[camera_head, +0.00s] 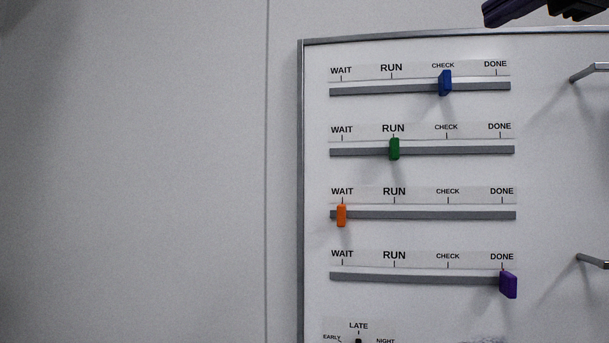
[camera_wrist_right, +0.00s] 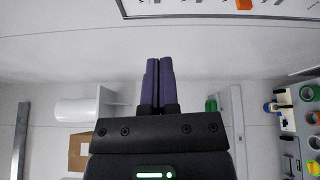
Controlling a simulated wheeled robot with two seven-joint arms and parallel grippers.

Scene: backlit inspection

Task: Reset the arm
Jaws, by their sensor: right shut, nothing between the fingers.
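My right gripper (camera_head: 492,14) shows only in part at the top right of the head view, dark purple fingers in front of the upper edge of the white board (camera_head: 420,113). In the right wrist view its purple fingers (camera_wrist_right: 159,64) lie side by side, shut, with nothing between them. They are apart from the board, whose edge (camera_wrist_right: 220,17) shows at the top of that view. My left gripper is in neither view.
The board has sliders: blue (camera_head: 445,83) at CHECK, green (camera_head: 394,149) at RUN, orange (camera_head: 341,215) at WAIT, purple (camera_head: 508,284) at DONE. Metal hooks (camera_head: 590,72) stick out at right. The wall (camera_head: 140,170) at left is bare. A white cylinder (camera_wrist_right: 76,110) shows in the wrist view.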

